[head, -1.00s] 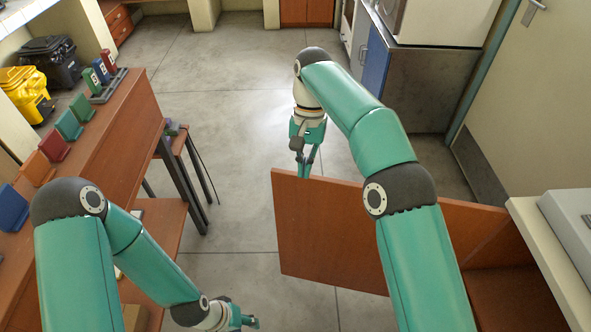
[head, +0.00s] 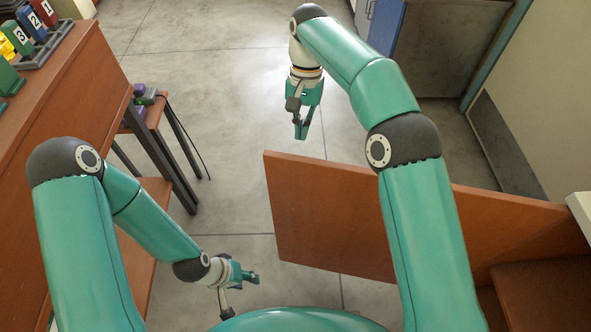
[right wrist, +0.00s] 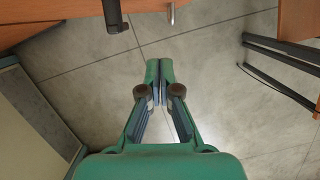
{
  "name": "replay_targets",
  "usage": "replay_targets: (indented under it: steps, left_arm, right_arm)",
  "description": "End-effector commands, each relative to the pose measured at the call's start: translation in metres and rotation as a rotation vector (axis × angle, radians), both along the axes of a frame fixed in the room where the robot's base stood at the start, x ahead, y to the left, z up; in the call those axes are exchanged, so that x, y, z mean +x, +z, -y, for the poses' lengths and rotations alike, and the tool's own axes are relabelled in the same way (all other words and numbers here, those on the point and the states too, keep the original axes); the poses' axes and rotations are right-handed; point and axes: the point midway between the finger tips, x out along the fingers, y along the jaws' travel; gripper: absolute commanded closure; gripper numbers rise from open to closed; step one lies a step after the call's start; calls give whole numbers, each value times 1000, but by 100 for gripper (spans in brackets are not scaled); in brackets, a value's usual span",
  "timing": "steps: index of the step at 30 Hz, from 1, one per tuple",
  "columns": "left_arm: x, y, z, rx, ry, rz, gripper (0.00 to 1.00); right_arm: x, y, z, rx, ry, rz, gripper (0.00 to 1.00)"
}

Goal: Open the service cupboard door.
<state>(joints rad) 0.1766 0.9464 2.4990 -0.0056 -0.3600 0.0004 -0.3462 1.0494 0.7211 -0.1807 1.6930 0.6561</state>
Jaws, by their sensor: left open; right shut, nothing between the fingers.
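The service cupboard door (head: 320,215) is a reddish-brown panel in the head view. It stands swung out from the cupboard (head: 550,290) at the lower right, whose brown inside partly shows. My right arm crosses in front of part of the door. My right gripper (head: 302,130) is just past the door's top edge near its free end, apart from it in the picture. Its fingers are shut and empty, as the right wrist view (right wrist: 158,75) also shows. My left gripper (head: 252,276) is open and empty, low and left of the door.
A brown bench (head: 80,100) with coloured holders runs along the left. A small dark-legged stool (head: 155,115) stands beside it. A grey cabinet (head: 440,50) and a pale door (head: 560,100) are at the back right. Bare floor (head: 220,120) lies between bench and cupboard door.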

Motion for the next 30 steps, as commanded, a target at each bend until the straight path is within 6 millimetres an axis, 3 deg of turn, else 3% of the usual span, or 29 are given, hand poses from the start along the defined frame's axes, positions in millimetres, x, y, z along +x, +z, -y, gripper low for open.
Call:
replay_targets:
  steps: [12, 21, 30]
  left_arm:
    - [0, -33, 0, 0, 0, 0, 58]
    - [0, -39, 0, 0, 0, 0, 58]
    - [0, -40, 0, 0, 0, 0, 58]
  right_arm:
    - [-21, -86, -4, -2, -1, -4, 100]
    - [-51, -80, -13, 1, -1, 0, 100]
    - [-59, -80, -15, 0, -2, 0, 100]
